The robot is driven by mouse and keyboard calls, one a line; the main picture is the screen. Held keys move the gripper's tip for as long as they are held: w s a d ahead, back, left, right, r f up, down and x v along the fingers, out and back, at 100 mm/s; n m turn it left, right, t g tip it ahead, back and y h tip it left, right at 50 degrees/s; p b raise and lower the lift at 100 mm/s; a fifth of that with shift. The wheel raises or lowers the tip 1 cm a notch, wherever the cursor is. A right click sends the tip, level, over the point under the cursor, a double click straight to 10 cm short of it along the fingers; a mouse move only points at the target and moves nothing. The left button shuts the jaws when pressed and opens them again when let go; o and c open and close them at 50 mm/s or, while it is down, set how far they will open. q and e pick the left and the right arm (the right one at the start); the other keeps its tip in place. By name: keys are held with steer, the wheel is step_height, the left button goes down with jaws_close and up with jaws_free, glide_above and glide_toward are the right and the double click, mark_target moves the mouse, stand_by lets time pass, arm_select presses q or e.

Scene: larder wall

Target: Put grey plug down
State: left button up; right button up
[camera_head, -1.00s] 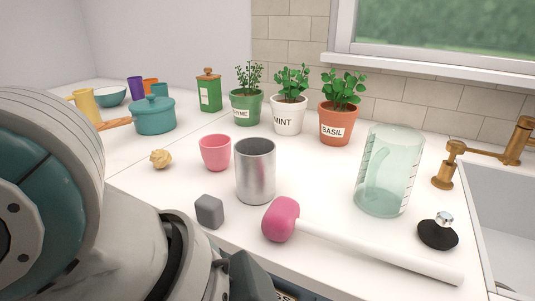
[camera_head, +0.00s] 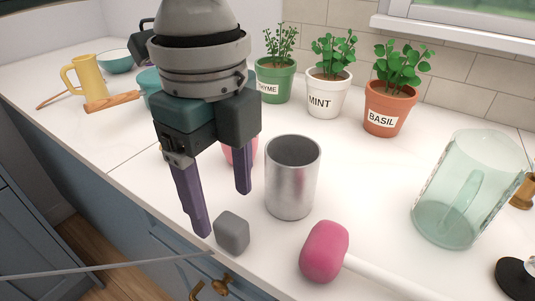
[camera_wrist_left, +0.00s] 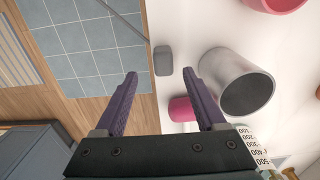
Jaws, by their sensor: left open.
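The grey plug (camera_head: 231,233), a small rounded block, rests on the white worktop close to its front edge. It stands in front of the metal cup and left of the pink mallet head. My left gripper (camera_head: 223,213) is open, its two purple fingers pointing down beside the plug, with nothing held. In the left wrist view the plug (camera_wrist_left: 163,60) lies just beyond the open fingertips (camera_wrist_left: 161,73), between their lines and apart from both. I cannot tell the exact height of the fingertips above the worktop. My right gripper is not in view.
The metal cup (camera_head: 292,178) stands close behind the plug, and the pink mallet head (camera_head: 324,250) lies to its right. A pink cup (camera_head: 240,150) is partly hidden behind my gripper. A clear jug (camera_head: 465,190) stands at right.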

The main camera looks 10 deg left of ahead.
mark_target(229, 222)
arm_select(q)
steer(key=f, duration=0.6)
steer(key=shift+w+d, duration=0.1)
steer(key=shift+w, duration=0.1)
steer(key=shift+r, duration=0.1)
jaws_close()
